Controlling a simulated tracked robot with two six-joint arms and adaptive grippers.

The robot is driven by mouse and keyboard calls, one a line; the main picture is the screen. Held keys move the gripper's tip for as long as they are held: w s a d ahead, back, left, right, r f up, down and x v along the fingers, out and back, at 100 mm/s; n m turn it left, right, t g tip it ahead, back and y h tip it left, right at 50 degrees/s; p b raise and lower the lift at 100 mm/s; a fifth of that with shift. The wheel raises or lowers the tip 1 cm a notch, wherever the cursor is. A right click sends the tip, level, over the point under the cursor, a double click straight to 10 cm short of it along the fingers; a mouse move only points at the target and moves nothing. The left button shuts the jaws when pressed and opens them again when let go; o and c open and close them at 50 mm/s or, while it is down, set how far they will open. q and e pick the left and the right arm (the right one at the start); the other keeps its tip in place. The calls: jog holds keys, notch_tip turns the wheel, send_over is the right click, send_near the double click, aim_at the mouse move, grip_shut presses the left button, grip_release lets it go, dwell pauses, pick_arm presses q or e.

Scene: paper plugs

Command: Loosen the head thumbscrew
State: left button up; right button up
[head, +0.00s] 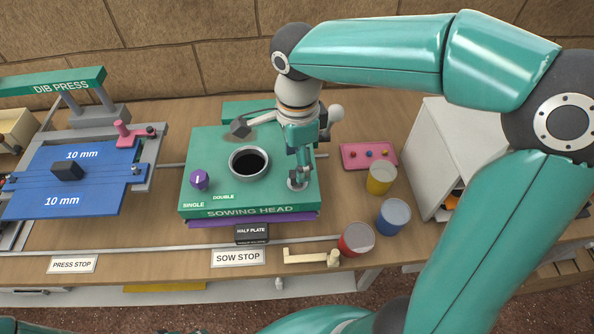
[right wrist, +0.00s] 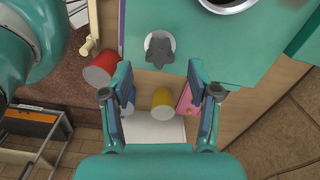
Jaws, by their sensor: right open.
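The green sowing head (head: 225,195) sits on the bench, with a round dark opening on top. A grey lobed thumbscrew on a pale round base (head: 294,185) is at its front right corner, partly hidden by my right gripper (head: 300,172). In the right wrist view the thumbscrew (right wrist: 160,50) shows whole, centred just beyond the fingertips. My right gripper (right wrist: 158,78) is open and empty, pointing down over the thumbscrew, its fingers apart on either side. I cannot tell the remaining height. My left gripper is not in view.
A purple selector knob (head: 199,180) is on the head's left. Red (head: 356,239), blue (head: 393,216) and yellow (head: 381,178) cups and a pink tray (head: 355,155) stand to the right. A blue dib press plate (head: 90,200) lies left. A pale lever (head: 310,257) is at the front.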

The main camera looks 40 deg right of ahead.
jog(key=shift+f, duration=0.1)
jog(key=shift+f+b, duration=1.7)
jog(key=shift+f, duration=0.25)
jog(key=c, duration=1.1)
jog(key=o, duration=1.1)
jog(key=shift+r, duration=0.15)
